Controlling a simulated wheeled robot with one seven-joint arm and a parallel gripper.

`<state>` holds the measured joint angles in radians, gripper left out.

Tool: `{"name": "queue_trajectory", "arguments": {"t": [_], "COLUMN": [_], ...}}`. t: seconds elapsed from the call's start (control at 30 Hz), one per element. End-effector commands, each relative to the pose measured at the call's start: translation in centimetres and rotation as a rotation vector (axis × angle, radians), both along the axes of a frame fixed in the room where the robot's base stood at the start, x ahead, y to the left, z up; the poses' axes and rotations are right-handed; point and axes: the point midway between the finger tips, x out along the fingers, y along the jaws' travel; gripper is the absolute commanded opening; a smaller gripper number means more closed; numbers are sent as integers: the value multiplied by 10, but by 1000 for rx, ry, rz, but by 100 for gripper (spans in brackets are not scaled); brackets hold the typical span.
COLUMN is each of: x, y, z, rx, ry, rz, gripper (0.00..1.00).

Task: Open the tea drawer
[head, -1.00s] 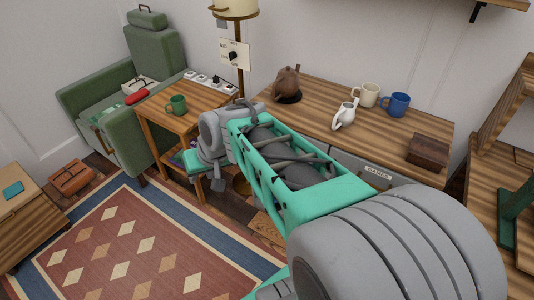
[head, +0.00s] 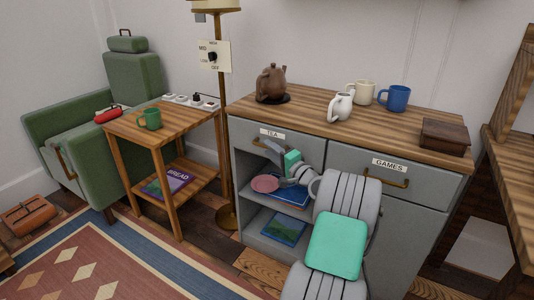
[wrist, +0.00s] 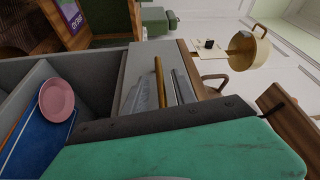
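The tea drawer (head: 292,146) is the upper left drawer of the grey cabinet, with a TEA label (head: 271,133) on its front. In the head view its front looks closed, roughly level with the games drawer. My gripper (head: 268,146) is at the drawer front, covering most of its handle. In the wrist view the brass handle (wrist: 159,78) lies between the two grey fingers of my gripper (wrist: 165,88). A gap shows between the fingers, so they look open around the handle. I cannot tell whether either finger touches it.
The open shelf below holds a pink bowl (head: 264,183) and books. The games drawer (head: 420,182) is at the right. A teapot (head: 272,83), white jug (head: 341,106), mugs and a brown box (head: 445,137) stand on top. A side table (head: 160,125) stands left.

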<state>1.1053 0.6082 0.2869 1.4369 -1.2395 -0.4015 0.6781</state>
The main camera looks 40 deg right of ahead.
Motion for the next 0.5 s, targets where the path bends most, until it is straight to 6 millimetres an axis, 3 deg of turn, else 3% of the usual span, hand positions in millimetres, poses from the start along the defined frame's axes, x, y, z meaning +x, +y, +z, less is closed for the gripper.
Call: {"name": "queue_trajectory", "arguments": {"t": [0.2,0.4,0.5], "x": [23,24,24], "y": [-1,-1,-1], "z": [1,2,2], "rx": [-1,-2,-2], "ry": [0,1,1], "rz": [0,0,0], "gripper": [32,32,26]}}
